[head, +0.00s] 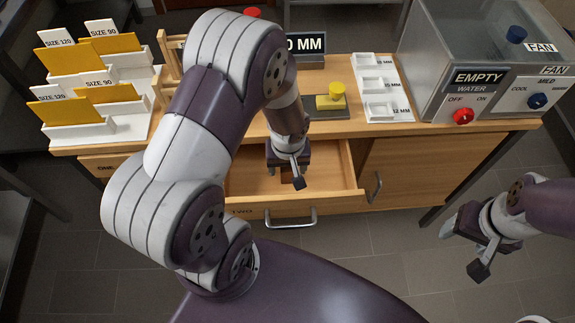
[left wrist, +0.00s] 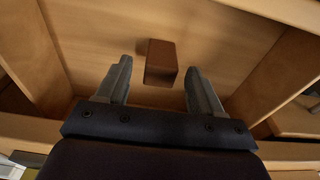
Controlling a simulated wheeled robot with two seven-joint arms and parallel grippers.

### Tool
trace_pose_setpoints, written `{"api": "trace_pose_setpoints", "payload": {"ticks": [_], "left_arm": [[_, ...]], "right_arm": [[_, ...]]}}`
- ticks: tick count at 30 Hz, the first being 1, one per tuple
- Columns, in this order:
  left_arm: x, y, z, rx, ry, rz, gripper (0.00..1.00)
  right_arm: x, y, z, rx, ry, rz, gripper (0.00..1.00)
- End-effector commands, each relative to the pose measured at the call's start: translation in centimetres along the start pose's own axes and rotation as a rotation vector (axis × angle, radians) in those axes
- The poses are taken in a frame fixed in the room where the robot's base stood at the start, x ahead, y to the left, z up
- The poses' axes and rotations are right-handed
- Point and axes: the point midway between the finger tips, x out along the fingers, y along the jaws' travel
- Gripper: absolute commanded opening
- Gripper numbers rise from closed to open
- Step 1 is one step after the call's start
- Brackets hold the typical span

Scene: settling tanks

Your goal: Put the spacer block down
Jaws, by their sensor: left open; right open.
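The spacer block (left wrist: 161,60) is a small brown block in the left wrist view. It appears to lie on the wooden floor of the open drawer (head: 335,182), with a shadow beside it. My left gripper (head: 287,170) points down into this drawer. In the left wrist view its open fingers (left wrist: 158,78) stand on either side of the block's near end, with a gap on each side. In the head view I cannot make out the block; my left arm and gripper cover that part. My right gripper (head: 462,250) is open and empty, over the floor at the right.
The drawer walls and front with its metal handle (head: 291,222) surround my left gripper.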

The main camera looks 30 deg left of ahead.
Motion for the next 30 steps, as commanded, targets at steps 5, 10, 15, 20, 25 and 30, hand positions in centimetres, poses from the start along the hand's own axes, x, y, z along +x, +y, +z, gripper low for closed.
{"api": "trace_pose_setpoints", "payload": {"ticks": [5,10,15,20,25,30], "left_arm": [[-5.0,0.1,-0.2,0.001,0.006,0.004,0.67],[-9.0,0.0,-0.1,0.001,0.004,0.003,0.67],[-11.1,0.0,0.0,0.013,0.001,0.003,0.67],[-13.5,0.1,1.5,0.244,-0.010,0.031,0.67],[-14.9,-0.1,3.3,0.504,-0.008,0.064,0.67],[-15.1,-0.2,3.8,0.573,-0.004,0.072,0.67]], "right_arm": [[-1.2,0.0,-0.1,0.000,0.000,0.000,0.66],[-1.8,0.0,-0.2,0.000,0.000,0.000,0.66],[-1.9,0.0,-0.2,0.000,0.000,0.000,0.66],[-1.9,0.0,-0.2,0.000,0.000,0.000,0.66],[-1.9,0.0,-0.2,0.000,0.000,0.000,0.66],[-1.9,0.0,-0.2,0.000,0.000,0.000,0.66]]}}
